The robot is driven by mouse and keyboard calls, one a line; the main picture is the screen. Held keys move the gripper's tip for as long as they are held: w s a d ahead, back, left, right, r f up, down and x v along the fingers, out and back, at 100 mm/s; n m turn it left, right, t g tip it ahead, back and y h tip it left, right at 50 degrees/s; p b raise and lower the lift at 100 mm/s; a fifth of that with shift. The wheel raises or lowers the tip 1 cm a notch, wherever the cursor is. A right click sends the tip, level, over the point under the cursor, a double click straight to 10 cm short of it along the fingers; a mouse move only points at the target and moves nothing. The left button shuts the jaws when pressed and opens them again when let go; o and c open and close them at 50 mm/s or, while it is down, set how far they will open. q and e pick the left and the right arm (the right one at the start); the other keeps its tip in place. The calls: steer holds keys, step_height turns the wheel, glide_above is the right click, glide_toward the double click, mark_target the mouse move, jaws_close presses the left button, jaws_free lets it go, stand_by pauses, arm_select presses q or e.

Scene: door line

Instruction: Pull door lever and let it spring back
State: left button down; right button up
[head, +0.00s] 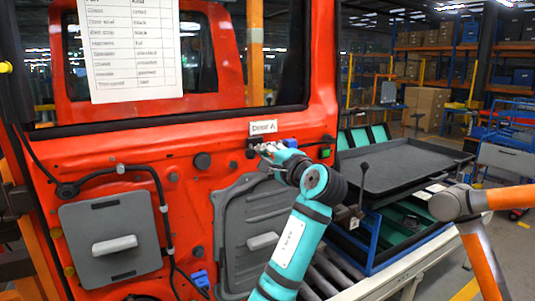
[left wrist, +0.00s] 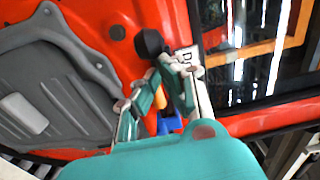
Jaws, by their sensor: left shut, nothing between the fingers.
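The red door (head: 180,150) stands upright in front of me, with the label "Door A" (head: 263,127) below its window. My left gripper (head: 263,149) is shut and empty, close to the door just below this label. A black knob-like part (left wrist: 149,42) is beside its fingertips in the left wrist view, where the left gripper (left wrist: 162,72) also shows. A small orange piece (left wrist: 153,80) and a blue part (left wrist: 168,123) show behind the fingers. I cannot tell which part is the lever, or whether the fingers touch anything. My right gripper is out of view.
A paper list (head: 130,45) hangs over the window. Grey panels (head: 110,240) and black cables sit on the door's lower half. A black tray (head: 400,170) stands right of the door, beside a roller conveyor (head: 325,272). Shelves with boxes fill the background.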

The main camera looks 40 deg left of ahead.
arm_select(q)
steer(key=shift+w+d, duration=0.95)
steer(key=shift+d, duration=0.3)
steer(key=shift+w+d, duration=0.8)
steer(key=shift+d, duration=0.35)
steer(key=v, duration=0.7)
